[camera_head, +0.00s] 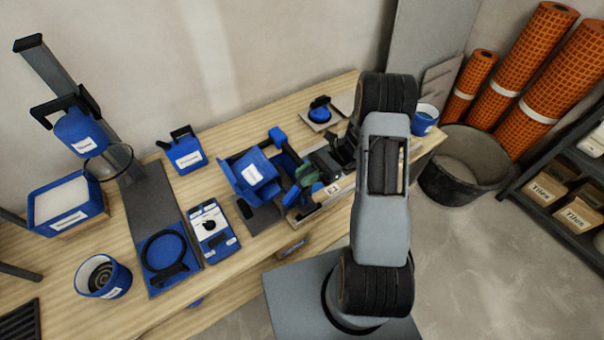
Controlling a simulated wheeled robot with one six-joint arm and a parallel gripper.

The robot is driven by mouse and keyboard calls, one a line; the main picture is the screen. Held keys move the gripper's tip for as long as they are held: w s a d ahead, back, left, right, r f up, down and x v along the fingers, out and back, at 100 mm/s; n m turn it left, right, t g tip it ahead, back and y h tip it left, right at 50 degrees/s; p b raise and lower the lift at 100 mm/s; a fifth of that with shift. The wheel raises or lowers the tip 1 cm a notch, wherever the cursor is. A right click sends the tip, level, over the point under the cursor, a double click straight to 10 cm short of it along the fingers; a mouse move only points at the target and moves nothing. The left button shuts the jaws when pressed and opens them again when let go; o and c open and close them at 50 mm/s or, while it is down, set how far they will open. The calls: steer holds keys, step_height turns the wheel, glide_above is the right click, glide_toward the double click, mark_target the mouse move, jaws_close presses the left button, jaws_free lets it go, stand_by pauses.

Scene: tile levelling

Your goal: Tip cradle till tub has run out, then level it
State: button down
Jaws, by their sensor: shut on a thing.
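A blue tub (253,171) with a white label sits in a dark blue cradle (287,151) near the middle of the bench. The tub looks tilted, with its label turned up toward the camera. My gripper (308,178) is on the right side of the cradle, beside a green part. It is shut on what looks like the cradle's handle, but its fingertips are partly hidden. Whether anything is running from the tub cannot be made out.
A scale (213,230) stands left of the cradle. A dark stand (140,195) with a blue container (80,133) above a ring is farther left. Blue bins and pots sit around the bench (160,313). A round black tub (465,170) stands on the floor at right.

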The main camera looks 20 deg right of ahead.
steer(key=shift+d+f, duration=0.1)
steer(key=shift+f, duration=0.1)
stand_by(0.5)
steer(key=c, duration=1)
jaws_free()
steer(key=shift+o, duration=0.2)
steer(key=shift+d, duration=0.1)
steer(key=p+v, duration=1)
steer(key=v, duration=0.1)
steer(key=shift+d, duration=0.3)
steer(key=shift+w+d+f+p, duration=0.1)
steer(key=shift+f+p, duration=0.05)
steer(key=shift+p, duration=0.25)
